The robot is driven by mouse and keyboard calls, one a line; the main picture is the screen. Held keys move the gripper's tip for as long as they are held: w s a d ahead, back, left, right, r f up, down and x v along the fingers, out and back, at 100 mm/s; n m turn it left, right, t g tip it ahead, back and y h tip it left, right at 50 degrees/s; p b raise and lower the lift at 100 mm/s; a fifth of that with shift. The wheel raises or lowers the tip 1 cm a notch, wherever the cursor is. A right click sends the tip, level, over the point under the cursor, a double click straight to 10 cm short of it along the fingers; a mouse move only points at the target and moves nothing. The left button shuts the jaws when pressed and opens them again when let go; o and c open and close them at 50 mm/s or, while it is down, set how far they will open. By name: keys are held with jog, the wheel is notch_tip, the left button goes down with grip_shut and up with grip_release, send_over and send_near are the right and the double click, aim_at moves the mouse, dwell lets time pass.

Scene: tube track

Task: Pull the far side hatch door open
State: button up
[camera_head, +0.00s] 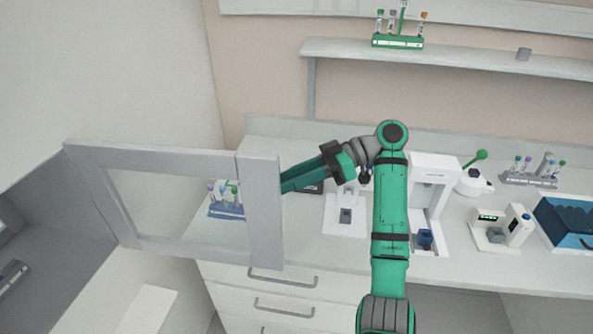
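The hatch door (262,208) is a light grey frame with a clear pane. It stands swung out from the hatch opening in the left wall, across the left end of the counter. Its left edge is near the wall and its broad right upright is out over the counter front. My green arm (391,205) rises from the bottom and bends left at the elbow. Its forearm (305,176) passes behind the door's right upright. My gripper is hidden there, so I cannot see its fingers or whether it touches the door.
The dark hatch opening (40,235) at left holds a partly seen rack (12,277). A tube rack (228,210) shows through the pane. White instruments (433,180) stand right of my arm on the counter, with a blue box (568,222) at far right. A shelf (460,58) runs above.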

jog(key=shift+w+d, duration=0.25)
jog(key=shift+w, duration=0.4)
jog(key=shift+w+d, duration=0.25)
jog(key=shift+w, duration=0.4)
jog(key=shift+w+d, duration=0.25)
jog(key=shift+w, duration=0.4)
